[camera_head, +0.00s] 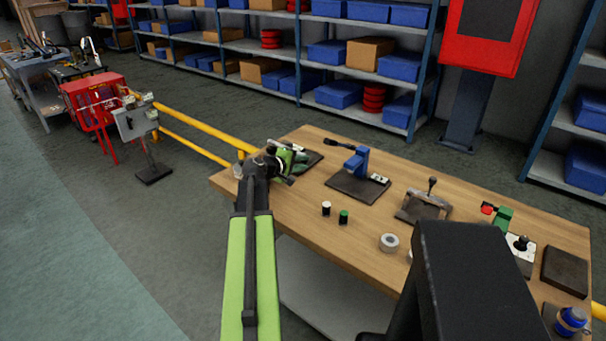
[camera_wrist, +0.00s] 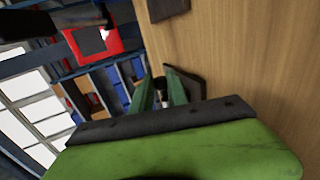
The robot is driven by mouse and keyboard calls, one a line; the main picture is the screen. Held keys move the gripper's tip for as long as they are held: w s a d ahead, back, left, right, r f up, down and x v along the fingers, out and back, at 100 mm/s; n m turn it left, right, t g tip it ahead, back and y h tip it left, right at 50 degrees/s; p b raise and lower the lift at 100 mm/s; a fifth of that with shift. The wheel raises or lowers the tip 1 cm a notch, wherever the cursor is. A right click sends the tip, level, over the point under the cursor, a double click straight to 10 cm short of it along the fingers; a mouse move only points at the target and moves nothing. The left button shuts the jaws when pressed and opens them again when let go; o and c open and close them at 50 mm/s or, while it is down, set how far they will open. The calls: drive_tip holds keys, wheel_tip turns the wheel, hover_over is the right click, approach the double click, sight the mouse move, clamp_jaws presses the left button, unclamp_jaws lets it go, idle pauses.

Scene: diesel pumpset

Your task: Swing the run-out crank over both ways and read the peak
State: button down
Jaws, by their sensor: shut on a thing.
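My gripper (camera_head: 286,163) is at the far left end of the wooden bench, over a fixture on a dark base plate (camera_head: 312,157). In the wrist view its two green fingers (camera_wrist: 162,92) are shut on a small dark and pale part (camera_wrist: 159,88) that stands between them. That part looks like the run-out crank, but most of it is hidden by the fingers. A dark plate (camera_wrist: 198,88) lies beside the fingers there. My gripper and wrist hide much of the fixture in the head view. No reading can be made out.
The wooden bench (camera_head: 370,232) also bears a blue fixture (camera_head: 356,163), a lever on a plate (camera_head: 430,195), two small cylinders (camera_head: 335,214), a pale ring (camera_head: 389,242) and a green fixture (camera_head: 503,216). A yellow rail (camera_head: 200,123) runs behind left. Open floor lies at left.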

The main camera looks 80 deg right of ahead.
drive_tip(key=f+g+h+b, duration=0.1)
drive_tip(key=b, duration=0.2)
drive_tip(key=shift+a+f+h, duration=0.15)
drive_tip(key=shift+f+h, duration=0.15)
drive_tip(key=shift+f, duration=0.05)
drive_tip(key=shift+b, duration=0.8)
drive_tip(key=shift+r+h, duration=0.1)
drive_tip(key=shift+h, duration=0.3)
drive_tip(key=shift+w, duration=0.1)
drive_tip(key=c, duration=1.3)
unclamp_jaws()
